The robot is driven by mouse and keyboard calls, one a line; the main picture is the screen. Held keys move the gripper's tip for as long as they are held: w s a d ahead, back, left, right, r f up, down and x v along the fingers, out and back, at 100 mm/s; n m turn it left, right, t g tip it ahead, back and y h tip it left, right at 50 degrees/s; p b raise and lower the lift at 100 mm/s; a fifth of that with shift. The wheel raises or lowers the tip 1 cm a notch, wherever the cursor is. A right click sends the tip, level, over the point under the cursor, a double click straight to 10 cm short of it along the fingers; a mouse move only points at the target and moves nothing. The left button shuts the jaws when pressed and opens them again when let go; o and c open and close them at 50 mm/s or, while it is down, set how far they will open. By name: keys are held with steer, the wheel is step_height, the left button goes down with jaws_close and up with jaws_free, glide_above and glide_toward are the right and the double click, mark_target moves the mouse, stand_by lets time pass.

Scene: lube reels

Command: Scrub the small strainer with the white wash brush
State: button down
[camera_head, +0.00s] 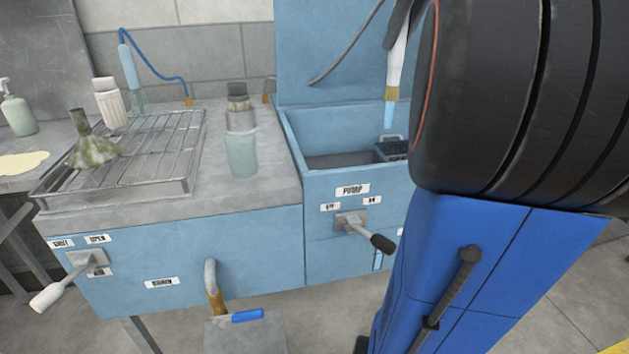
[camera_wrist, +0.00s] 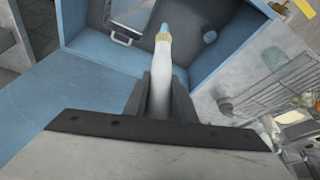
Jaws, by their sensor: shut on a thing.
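My gripper (camera_wrist: 160,95) is shut on the white wash brush (camera_head: 396,68), holding it by the handle above the blue sink (camera_head: 336,185). The brush hangs head down, with a tan band and a pale blue tip. In the wrist view its white handle (camera_wrist: 161,75) runs between the fingers, its tip over the sink. A grey rectangular piece with a wire handle (camera_wrist: 121,40) lies in the sink. A dark piece (camera_head: 391,148) shows at the sink's right side. I cannot tell whether either is the small strainer. The brush touches nothing visible below it.
Left of the sink, a wire rack (camera_head: 160,150) holds a stained funnel (camera_head: 92,145) and a pale ribbed container (camera_head: 109,103). A translucent jar (camera_head: 242,150) stands between rack and sink. A pump lever (camera_head: 365,230) sticks out in front. A hose hangs at the sink's back panel.

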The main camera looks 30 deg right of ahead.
steer(key=w+a, duration=0.3)
steer(key=a, duration=0.5)
steer(key=w+a, duration=0.3)
steer(key=a, duration=0.6)
steer(key=shift+w, duration=0.2)
step_height(320, 180, down, 17)
steer(key=shift+r, duration=0.15)
stand_by(1.8)
steer(key=shift+f, duration=0.6)
stand_by(0.7)
steer(key=shift+w+a+r, duration=0.1)
steer(key=shift+w+a, duration=0.15)
steer(key=shift+a, duration=0.6)
